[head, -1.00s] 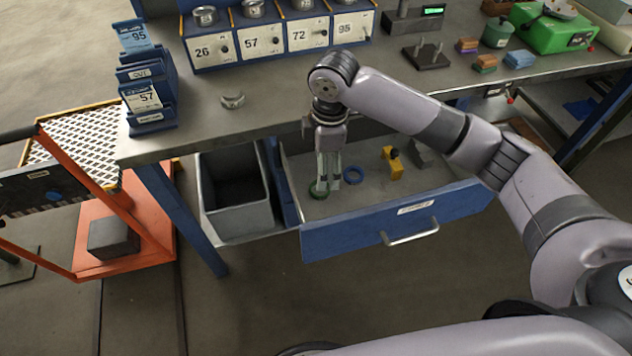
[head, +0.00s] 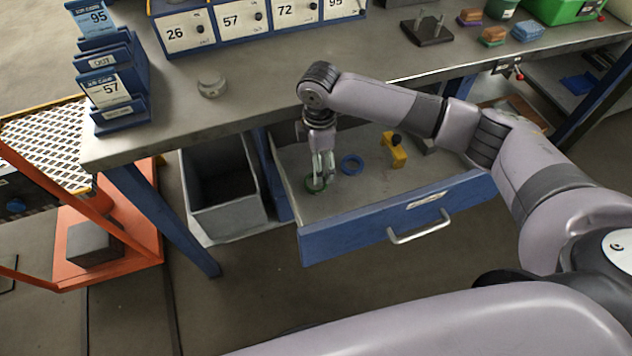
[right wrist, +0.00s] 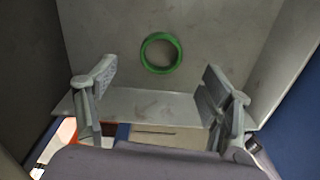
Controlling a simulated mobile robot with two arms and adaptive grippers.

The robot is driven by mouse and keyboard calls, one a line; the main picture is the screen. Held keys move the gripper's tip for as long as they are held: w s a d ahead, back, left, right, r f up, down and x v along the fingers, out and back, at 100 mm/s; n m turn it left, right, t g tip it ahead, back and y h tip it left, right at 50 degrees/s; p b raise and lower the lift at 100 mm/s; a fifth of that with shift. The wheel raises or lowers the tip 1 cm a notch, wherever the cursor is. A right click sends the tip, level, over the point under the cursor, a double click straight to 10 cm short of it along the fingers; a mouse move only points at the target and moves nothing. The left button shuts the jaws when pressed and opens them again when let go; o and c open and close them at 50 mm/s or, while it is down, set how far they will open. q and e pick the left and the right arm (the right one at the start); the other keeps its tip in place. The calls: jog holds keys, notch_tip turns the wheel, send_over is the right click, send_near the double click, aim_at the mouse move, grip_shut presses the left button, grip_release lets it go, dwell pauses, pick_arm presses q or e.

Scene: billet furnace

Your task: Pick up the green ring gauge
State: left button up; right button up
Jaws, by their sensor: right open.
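The green ring gauge (head: 308,185) lies flat on the floor of the open drawer, near its left end. In the right wrist view it (right wrist: 144,54) shows whole, beyond the fingertips and between the lines of the two fingers. My right gripper (head: 324,172) points down into the drawer by the ring and partly covers it in the head view. Its fingers (right wrist: 157,92) are spread with nothing between them. My left gripper is not in view.
The blue drawer front (head: 395,216) and drawer walls surround the gripper. A blue ring (head: 343,166) and a yellow part (head: 394,153) lie to the right in the drawer. The bench top (head: 250,98) overhangs behind. A grey bin (head: 225,216) stands left of the drawer.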

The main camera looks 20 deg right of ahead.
notch_tip(320, 180, down, 2)
jog(key=shift+f, duration=0.15)
notch_tip(320, 180, down, 5)
jog(key=shift+s+a, duration=0.1)
jog(key=shift+s, duration=0.05)
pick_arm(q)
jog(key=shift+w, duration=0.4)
pick_arm(e)
jog(key=c, duration=1.3)
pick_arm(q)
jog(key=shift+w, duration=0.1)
